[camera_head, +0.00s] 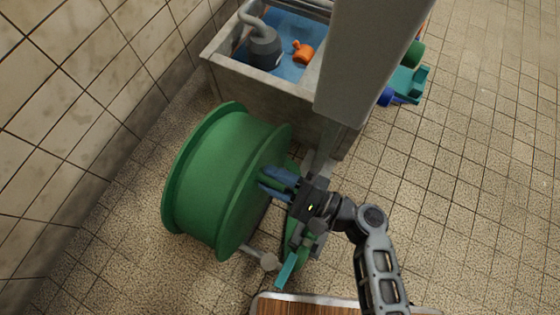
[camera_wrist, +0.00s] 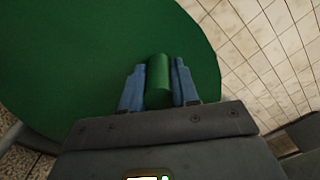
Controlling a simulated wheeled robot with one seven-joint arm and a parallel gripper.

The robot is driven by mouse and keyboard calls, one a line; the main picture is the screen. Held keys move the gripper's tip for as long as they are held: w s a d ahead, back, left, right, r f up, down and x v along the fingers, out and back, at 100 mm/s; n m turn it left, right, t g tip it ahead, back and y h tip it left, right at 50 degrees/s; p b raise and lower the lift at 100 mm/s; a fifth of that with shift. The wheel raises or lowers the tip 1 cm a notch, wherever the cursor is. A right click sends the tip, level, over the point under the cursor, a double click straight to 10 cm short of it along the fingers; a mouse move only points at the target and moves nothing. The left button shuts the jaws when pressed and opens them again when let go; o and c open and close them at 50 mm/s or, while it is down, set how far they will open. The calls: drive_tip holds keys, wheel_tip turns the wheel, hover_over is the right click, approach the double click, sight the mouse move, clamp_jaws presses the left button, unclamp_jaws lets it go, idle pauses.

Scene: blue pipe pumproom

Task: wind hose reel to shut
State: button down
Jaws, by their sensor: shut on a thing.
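The green hose reel (camera_head: 218,185) stands on the tiled floor left of my arm, its drum lying on a sideways axle. In the wrist view the reel's flat green side (camera_wrist: 80,50) fills the left and middle. A green cylindrical handle (camera_wrist: 158,80) sticks out from that side. My gripper (camera_head: 272,184) is at the right-hand face of the reel. In the wrist view its blue fingers (camera_wrist: 158,88) stand on either side of the handle and are shut on it. The handle is mostly hidden by the fingers in the head view.
A trough (camera_head: 225,78) with a grey pump (camera_head: 264,48) and an orange part (camera_head: 303,52) stands behind the reel. A grey column rises beside it. Blue and teal parts (camera_head: 408,82) lie at right. A wooden-topped surface (camera_head: 300,306) is in front. Floor at right is clear.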

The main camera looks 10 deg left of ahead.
drive_tip(key=shift+s+a+n, duration=0.25)
drive_tip(key=shift+s+n, duration=0.35)
drive_tip(key=shift+s, duration=0.2)
drive_tip(key=shift+s+a, duration=0.1)
drive_tip(key=shift+s, duration=0.05)
drive_tip(key=c, duration=0.9)
unclamp_jaws()
drive_tip(key=shift+o, duration=0.3)
